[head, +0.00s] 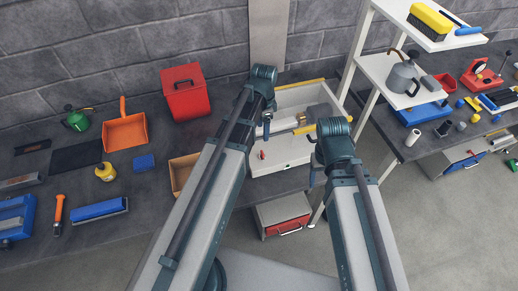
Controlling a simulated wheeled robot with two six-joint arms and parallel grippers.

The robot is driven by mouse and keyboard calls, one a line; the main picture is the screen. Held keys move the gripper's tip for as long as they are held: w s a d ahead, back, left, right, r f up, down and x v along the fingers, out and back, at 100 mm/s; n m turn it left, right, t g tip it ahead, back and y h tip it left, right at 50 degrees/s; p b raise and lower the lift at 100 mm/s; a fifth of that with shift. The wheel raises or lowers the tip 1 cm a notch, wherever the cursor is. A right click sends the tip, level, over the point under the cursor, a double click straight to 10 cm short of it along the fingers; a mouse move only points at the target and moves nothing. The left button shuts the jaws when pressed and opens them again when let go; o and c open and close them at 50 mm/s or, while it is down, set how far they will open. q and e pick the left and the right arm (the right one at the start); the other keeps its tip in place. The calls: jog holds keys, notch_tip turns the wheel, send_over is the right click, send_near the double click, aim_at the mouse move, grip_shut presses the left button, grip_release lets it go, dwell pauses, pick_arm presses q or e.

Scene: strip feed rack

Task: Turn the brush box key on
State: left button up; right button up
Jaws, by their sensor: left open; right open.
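A white box (291,150) stands at the centre of the bench, with brush-like and yellow-edged parts in and across it. A small red piece (262,154), which looks like the key, sits on its front face near the left; its turn position is too small to tell. My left gripper (266,130) is open above the box's front left, just above the red piece and seemingly apart from it. My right gripper (312,176) is open by the box's front right corner, partly hidden by its own arm. Neither gripper visibly holds anything.
A red bin (185,92), an orange dustpan (125,131) and a wooden tray (181,174) stand to the left. A white shelf rack (389,72) rises close on the right. A red-fronted drawer box (283,214) is below the bench edge.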

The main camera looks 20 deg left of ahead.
aim_at(262, 152)
pick_arm(q)
notch_tip(262, 152, down, 14)
jog(key=b, duration=1.3)
jog(key=shift+b, duration=0.35)
jog(key=shift+r, duration=0.1)
grip_shut()
